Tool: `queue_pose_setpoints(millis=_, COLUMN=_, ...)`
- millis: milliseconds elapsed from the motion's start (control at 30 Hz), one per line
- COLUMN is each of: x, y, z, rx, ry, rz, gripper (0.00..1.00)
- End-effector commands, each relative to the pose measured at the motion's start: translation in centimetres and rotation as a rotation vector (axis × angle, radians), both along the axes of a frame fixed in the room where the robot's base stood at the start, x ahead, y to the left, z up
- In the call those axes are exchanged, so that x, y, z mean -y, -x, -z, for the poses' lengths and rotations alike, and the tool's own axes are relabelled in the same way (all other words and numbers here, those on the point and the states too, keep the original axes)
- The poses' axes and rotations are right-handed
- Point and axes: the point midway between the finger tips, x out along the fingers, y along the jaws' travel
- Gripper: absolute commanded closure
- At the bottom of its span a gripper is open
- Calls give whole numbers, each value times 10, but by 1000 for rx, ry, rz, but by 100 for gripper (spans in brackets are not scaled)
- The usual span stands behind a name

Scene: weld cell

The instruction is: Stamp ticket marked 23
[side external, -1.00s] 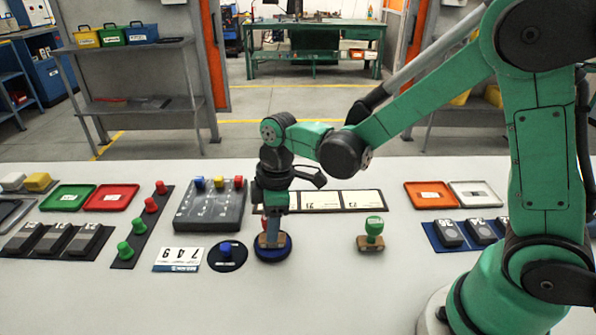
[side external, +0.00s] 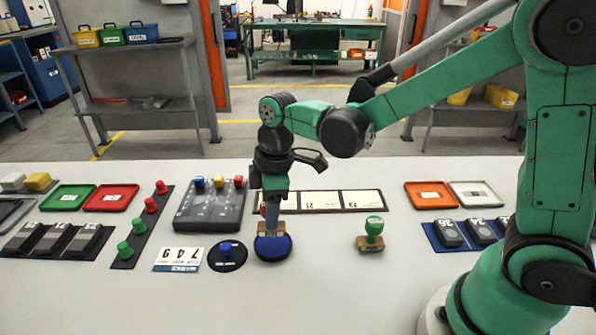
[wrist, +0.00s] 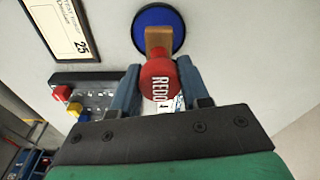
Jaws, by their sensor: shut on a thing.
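My gripper (side external: 273,215) is shut on a stamp with a red knob (wrist: 160,80) lettered REDO and a wooden block (wrist: 158,38). The stamp hangs just above a round blue ink pad (side external: 274,248), its block over the pad's rear part; the pad also shows in the wrist view (wrist: 178,28). A dark-framed strip behind my gripper holds three pale tickets. The right ticket (side external: 362,200) seems to be marked 23 and the middle one (side external: 320,201) 21, both upside down. The left ticket (wrist: 62,20) reads 25 in the wrist view.
A green-knobbed stamp (side external: 373,232) stands on the right. Orange (side external: 430,207) and white trays are at right. The front table is clear.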

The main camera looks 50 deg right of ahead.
Motion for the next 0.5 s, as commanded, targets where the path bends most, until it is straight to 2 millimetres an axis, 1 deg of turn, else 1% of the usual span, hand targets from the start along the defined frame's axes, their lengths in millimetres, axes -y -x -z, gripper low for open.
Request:
queue_pose_setpoints(millis=300, x=0, y=0, z=-29, rx=0, ry=0, rz=0, gripper=93)
queue_pose_setpoints(millis=500, x=0, y=0, z=-40, rx=0, ry=0, rz=0, gripper=93)
